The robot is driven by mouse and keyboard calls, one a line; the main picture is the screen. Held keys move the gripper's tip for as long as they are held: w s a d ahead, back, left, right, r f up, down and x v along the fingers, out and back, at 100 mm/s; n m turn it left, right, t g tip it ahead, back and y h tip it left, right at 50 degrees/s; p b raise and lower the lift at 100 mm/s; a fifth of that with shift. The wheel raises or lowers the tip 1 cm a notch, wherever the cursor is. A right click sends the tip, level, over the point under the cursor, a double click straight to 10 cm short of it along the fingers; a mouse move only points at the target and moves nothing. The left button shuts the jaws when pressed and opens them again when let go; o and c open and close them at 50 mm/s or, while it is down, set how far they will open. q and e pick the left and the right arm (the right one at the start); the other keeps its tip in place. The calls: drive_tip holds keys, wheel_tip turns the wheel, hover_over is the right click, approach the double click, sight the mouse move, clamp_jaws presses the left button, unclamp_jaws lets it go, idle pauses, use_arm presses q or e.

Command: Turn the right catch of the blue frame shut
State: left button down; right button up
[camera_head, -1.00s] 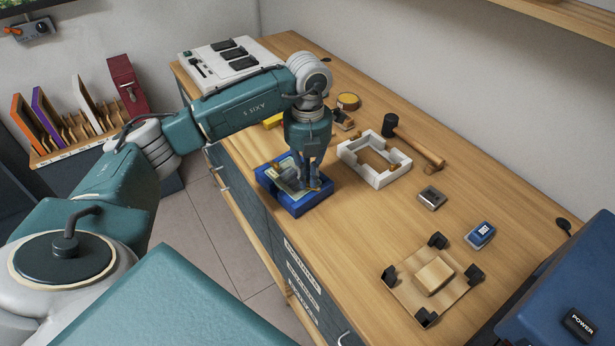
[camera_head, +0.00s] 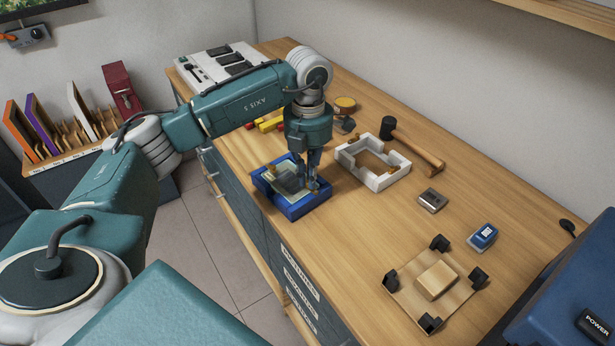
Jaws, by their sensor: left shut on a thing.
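The blue frame (camera_head: 294,211) lies on the wooden bench below my left arm, with a pale, flat piece (camera_head: 287,181) inside it. A small brass-coloured catch (camera_head: 270,174) shows at the frame's left side. My left gripper (camera_head: 312,185) points straight down at the frame's right side. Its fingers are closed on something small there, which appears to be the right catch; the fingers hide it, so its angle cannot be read. My right gripper is not in view.
A white frame (camera_head: 346,165) lies just right of the blue one, with a black-headed mallet (camera_head: 412,146) behind it. A metal block (camera_head: 432,200), a blue device (camera_head: 482,237) and a wooden plate with black corners (camera_head: 408,294) lie to the right. Bare bench lies between.

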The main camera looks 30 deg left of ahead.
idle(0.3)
use_arm(q)
drive_tip(key=c, duration=1.8)
unclamp_jaws()
wheel_tip(320, 180, up, 12)
